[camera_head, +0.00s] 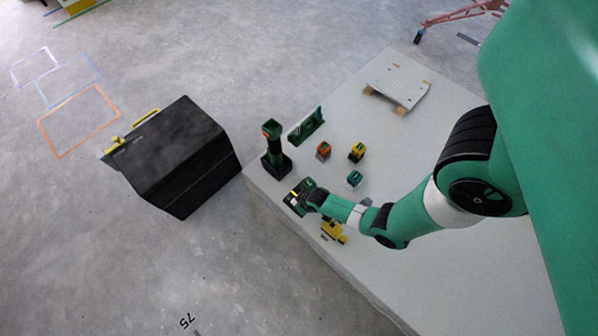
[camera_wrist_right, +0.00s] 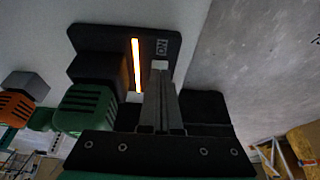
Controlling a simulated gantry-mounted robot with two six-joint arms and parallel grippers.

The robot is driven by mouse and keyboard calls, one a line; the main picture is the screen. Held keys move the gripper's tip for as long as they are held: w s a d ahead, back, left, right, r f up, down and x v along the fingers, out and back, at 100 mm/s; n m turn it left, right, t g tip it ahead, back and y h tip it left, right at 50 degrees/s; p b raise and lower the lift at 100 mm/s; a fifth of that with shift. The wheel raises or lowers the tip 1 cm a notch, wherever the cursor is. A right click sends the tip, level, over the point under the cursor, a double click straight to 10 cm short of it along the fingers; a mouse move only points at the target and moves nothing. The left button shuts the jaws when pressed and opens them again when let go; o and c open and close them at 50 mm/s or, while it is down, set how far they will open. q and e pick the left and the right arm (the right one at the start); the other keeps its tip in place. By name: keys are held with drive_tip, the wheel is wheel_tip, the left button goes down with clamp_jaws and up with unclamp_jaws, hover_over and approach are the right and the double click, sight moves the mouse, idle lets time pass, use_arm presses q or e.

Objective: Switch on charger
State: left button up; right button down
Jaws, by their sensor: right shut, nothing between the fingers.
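The charger (camera_head: 291,203) is a dark box near the left edge of the white table, with a bright yellow-orange strip on it. My right gripper (camera_head: 303,193) reaches the charger from the right. Its closed fingers (camera_wrist_right: 160,68) end at the panel just below the label, beside the bar; nothing shows between them. I cannot tell whether they touch it. Any switch under the fingertips is hidden. My left gripper is not in view.
A green and black drill (camera_head: 273,146) stands behind the charger. Orange (camera_head: 323,150), yellow (camera_head: 356,153) and teal (camera_head: 354,179) blocks lie to the right. A yellow tool (camera_head: 334,231) lies in front. A black case (camera_head: 180,155) stands on the floor left of the table.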

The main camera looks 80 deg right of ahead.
drive_tip(key=shift+s+r+p, duration=0.25)
drive_tip(key=shift+r+p, duration=0.05)
drive_tip(key=shift+r, duration=0.15)
drive_tip(key=p+v, duration=0.5)
drive_tip(key=shift+a+r+p, duration=0.1)
drive_tip(key=shift+r+p, duration=0.1)
drive_tip(key=shift+p, duration=0.1)
drive_tip(key=s+a+r+p, duration=0.4)
drive_tip(key=r+p, duration=0.1)
drive_tip(key=r, duration=0.1)
drive_tip(key=shift+s+r, duration=0.15)
drive_tip(key=shift+s, duration=0.2)
